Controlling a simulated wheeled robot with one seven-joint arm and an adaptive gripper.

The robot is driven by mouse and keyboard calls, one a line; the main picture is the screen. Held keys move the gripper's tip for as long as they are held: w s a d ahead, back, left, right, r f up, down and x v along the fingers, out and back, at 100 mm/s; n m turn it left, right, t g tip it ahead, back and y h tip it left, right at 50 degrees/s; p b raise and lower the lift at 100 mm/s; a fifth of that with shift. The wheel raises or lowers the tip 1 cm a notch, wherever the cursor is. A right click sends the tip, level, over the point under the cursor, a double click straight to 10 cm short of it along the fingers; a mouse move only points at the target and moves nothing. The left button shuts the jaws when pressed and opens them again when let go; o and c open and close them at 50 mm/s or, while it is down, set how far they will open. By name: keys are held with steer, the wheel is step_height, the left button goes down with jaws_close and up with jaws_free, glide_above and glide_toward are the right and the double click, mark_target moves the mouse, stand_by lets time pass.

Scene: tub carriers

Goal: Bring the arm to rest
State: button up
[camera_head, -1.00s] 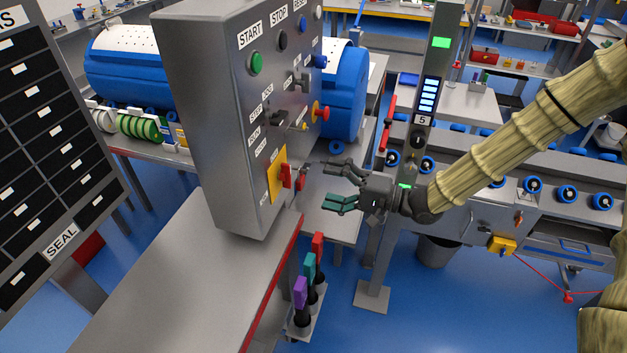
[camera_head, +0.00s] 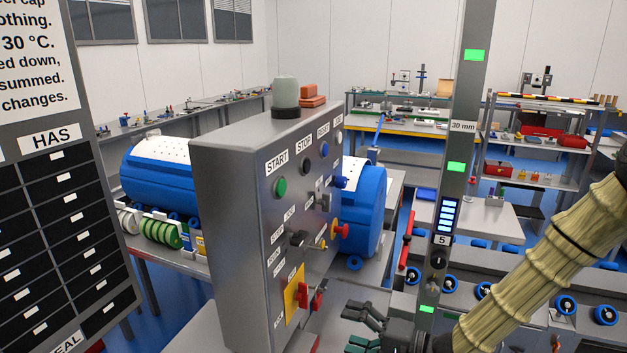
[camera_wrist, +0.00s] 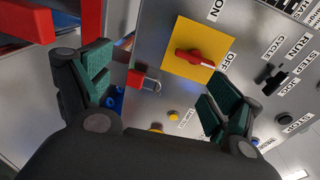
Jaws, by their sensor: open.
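My gripper (camera_head: 368,328) is at the bottom of the head view, partly cut off by the frame's lower edge. Its two fingers are apart with nothing between them. It is to the right of the grey control cabinet (camera_head: 230,230), near the red switch handle on a yellow plate. In the wrist view my gripper (camera_wrist: 155,100) is also open, its green-padded fingers spread. The yellow plate (camera_wrist: 185,62) with its red rotary handle (camera_wrist: 200,57) shows beyond the fingers, and a red padlock (camera_wrist: 136,80) appears between them. I cannot see any contact with the panel.
A grey post (camera_head: 455,150) with green lights and a display stands close to my gripper. Behind are a blue drum (camera_head: 362,205) and a roller conveyor (camera_head: 520,305) with blue wheels. A black slotted board (camera_head: 75,240) stands at the left.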

steer(key=s+d+f+g+h, duration=0.1)
steer(key=s+f+h, duration=0.4)
steer(key=f, duration=0.6)
steer(key=s+d+f+g+h, duration=0.1)
steer(key=s+d+f+h, duration=0.15)
steer(key=s+f, duration=0.65)
steer(key=s+d+f+n+g+h, duration=0.2)
steer(key=s+f, duration=0.4)
steer(key=s, duration=0.4)
steer(key=s+d+f+n+g+h+b, duration=0.1)
steer(key=s+d+f+n+g+h, duration=0.1)
steer(key=s+d+f+h, duration=0.3)
steer(key=s+d+g, duration=0.1)
steer(key=s+d, duration=0.1)
steer(key=s, duration=0.2)
steer(key=shift+s+d+f+n+g, duration=0.15)
steer(key=shift+s+f+n+g, duration=0.15)
steer(key=shift+s+f+n, duration=0.1)
